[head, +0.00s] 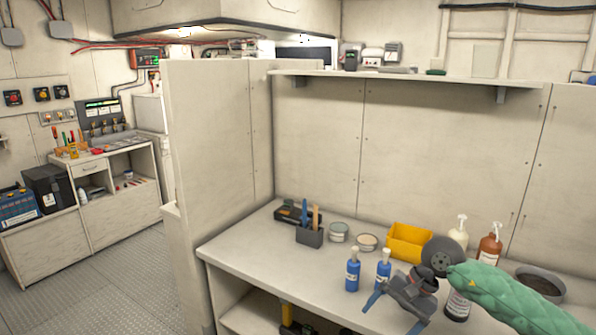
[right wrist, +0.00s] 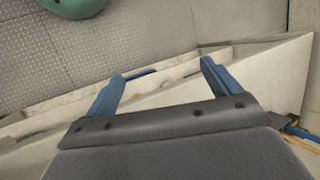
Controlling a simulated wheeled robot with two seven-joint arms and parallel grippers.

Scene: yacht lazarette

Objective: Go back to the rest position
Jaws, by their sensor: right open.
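My right gripper (head: 393,317) is in the lower right of the head view, in front of the workbench (head: 245,250). Its blue fingers are spread apart. In the right wrist view the right gripper (right wrist: 163,70) is open, with nothing held between the fingers. Pale bench edges and panels show beyond them, with metal floor plates further off. My left gripper is not in view.
A brush holder (head: 310,237) stands further left. An upright partition (head: 205,170) borders the bench; open floor (head: 115,265) lies left.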

